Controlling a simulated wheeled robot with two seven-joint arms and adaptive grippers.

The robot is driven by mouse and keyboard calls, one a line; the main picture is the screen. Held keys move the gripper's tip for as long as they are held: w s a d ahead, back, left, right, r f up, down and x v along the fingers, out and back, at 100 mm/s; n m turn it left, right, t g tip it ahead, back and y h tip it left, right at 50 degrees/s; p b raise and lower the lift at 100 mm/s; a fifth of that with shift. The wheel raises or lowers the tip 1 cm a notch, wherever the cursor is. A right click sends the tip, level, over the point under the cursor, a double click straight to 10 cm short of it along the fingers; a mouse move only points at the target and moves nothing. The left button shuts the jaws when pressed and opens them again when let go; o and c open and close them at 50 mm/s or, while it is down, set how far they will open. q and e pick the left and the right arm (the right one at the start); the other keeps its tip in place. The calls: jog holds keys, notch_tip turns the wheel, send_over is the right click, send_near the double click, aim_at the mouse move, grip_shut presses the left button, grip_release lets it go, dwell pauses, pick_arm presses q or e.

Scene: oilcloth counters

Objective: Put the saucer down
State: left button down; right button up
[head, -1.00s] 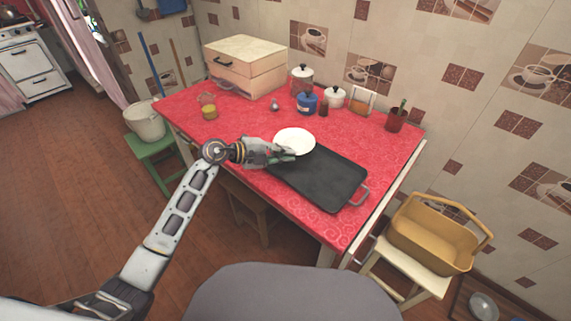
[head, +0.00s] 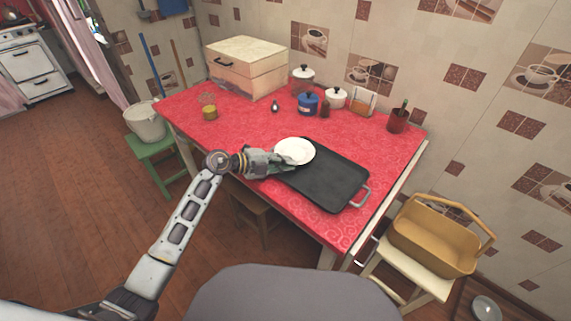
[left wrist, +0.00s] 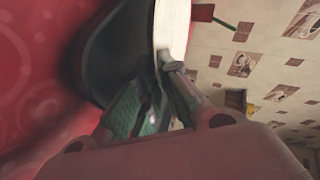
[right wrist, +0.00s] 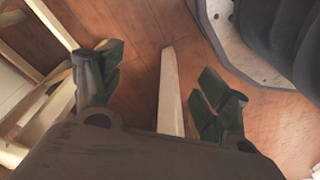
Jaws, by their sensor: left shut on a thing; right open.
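The white saucer (head: 296,150) is at the left end of the black tray (head: 322,182) on the red table. My left gripper (head: 284,163) is shut on the saucer's near rim. In the left wrist view, the saucer (left wrist: 172,25) shows edge-on between the fingers (left wrist: 160,100), with the dark tray (left wrist: 112,45) beside it. I cannot tell whether the saucer touches the tray. My right gripper (right wrist: 155,85) is open and empty, in the right wrist view only, above the wooden floor.
The red table (head: 232,128) has free room left of the tray. A wooden box (head: 246,68), a blue pot (head: 307,103), a white pot (head: 335,98) and a dark red cup (head: 398,120) stand along the back. A yellow basket (head: 435,240) is on a stool at right.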

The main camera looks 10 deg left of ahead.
pick_arm(q)
jog(key=shift+f, duration=0.15)
pick_arm(e)
jog(key=shift+s+f, duration=0.1)
jog(key=shift+s, duration=0.05)
pick_arm(q)
jog(key=shift+f, duration=0.2)
pick_arm(e)
jog(key=shift+f, duration=0.2)
